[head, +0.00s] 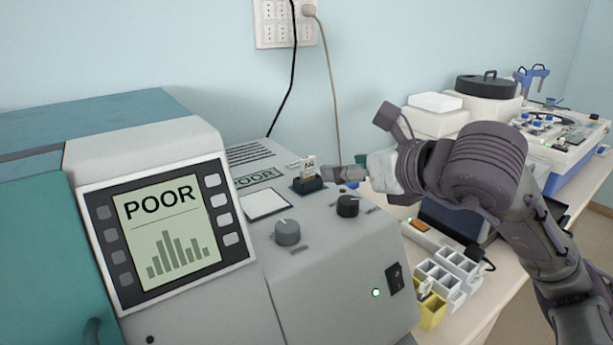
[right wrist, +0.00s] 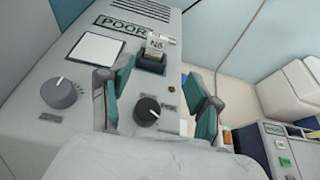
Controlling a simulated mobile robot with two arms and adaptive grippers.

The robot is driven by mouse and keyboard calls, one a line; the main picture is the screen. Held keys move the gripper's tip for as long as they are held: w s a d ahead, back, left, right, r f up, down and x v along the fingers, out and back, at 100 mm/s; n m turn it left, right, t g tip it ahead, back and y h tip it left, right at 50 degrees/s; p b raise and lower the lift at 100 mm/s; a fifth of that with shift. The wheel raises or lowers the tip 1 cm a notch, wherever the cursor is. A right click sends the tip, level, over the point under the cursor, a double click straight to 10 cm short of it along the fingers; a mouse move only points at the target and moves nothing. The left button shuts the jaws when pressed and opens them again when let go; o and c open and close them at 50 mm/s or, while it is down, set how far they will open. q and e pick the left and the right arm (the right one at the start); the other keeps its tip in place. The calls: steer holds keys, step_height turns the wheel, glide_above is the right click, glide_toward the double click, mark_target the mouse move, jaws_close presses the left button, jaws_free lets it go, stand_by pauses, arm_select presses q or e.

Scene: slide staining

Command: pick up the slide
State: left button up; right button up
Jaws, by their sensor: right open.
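The slide (head: 309,168) stands upright in a small dark holder (head: 308,186) on top of the grey machine. It has a white label with dark marks. In the right wrist view the slide (right wrist: 157,46) stands in the holder (right wrist: 152,64), beyond the fingertips and between their directions. My right gripper (head: 345,174) is just to the right of the slide in the head view, apart from it. In the right wrist view my right gripper (right wrist: 163,92) is open, its two green-padded fingers spread with nothing between the pads. My left gripper is not in view.
The machine top has a white panel (head: 266,204), two knobs (head: 287,232) and a "POOR" label. A screen (head: 168,232) also reads POOR. White and yellow racks (head: 447,277) stand on the bench to the right, with other lab devices behind my right arm.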

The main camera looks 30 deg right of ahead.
mark_target(310, 169)
steer(key=x, duration=0.4)
steer(key=shift+w+a+f+p, duration=0.1)
steer(key=shift+w+f+p, duration=0.05)
steer(key=shift+w+p, duration=0.25)
steer(key=shift+w, duration=0.15)
steer(key=x, duration=0.1)
steer(key=p+x, duration=0.1)
steer(key=x, duration=0.1)
steer(key=p+x, duration=0.1)
steer(key=x, duration=0.1)
steer(key=shift+a, duration=0.35)
jaws_close()
